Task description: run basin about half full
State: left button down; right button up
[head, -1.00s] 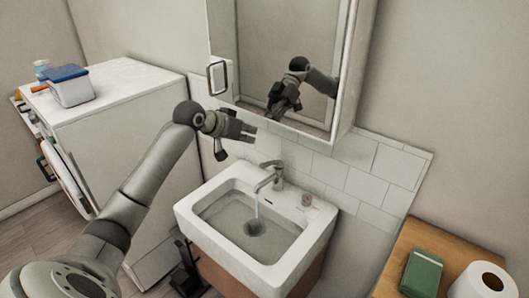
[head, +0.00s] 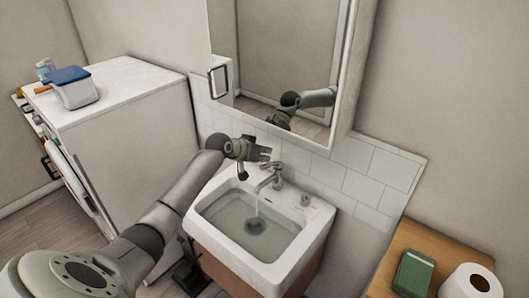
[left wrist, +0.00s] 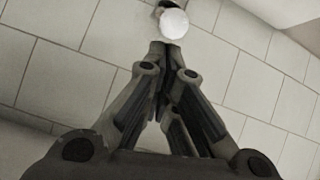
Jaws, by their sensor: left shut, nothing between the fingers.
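The white basin (head: 213,237) is set on a wooden cabinet, with water (head: 232,221) in its bowl. The faucet (head: 271,177) stands at the basin's back edge, and a thin stream falls from its spout into the bowl. My left gripper (head: 266,155) is at the back left of the basin, close to the faucet top. In the left wrist view its fingers (left wrist: 161,48) are shut with nothing between them. A round pale shape (left wrist: 173,23) shows just beyond the fingertips; I cannot tell whether they touch it. My right gripper is not in view.
A mirror cabinet (head: 345,70) hangs above the basin, over a tiled splashback (head: 363,187). A white washing machine (head: 150,120) stands at left. A wooden shelf (head: 385,270) at right holds a green box (head: 416,272) and a toilet roll (head: 478,283).

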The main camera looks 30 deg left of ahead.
pick_arm(q)
jog(key=shift+w+f, duration=0.1)
jog(key=shift+f, duration=0.1)
jog(key=shift+f+b, duration=0.25)
jog(key=shift+b, duration=0.25)
jog(key=shift+s+f+t+b, duration=0.45)
jog(key=shift+s+t+b, duration=0.15)
jog(key=shift+b, duration=0.35)
jog(key=shift+s+f, duration=0.1)
jog(key=shift+f, duration=0.05)
jog(key=shift+s+a+f+b, duration=0.1)
jog(key=shift+s+f+b, duration=0.1)
jog(key=shift+b, duration=0.1)
jog(key=shift+s+r, duration=0.1)
jog(key=shift+s, duration=0.15)
jog(key=shift+w, duration=0.1)
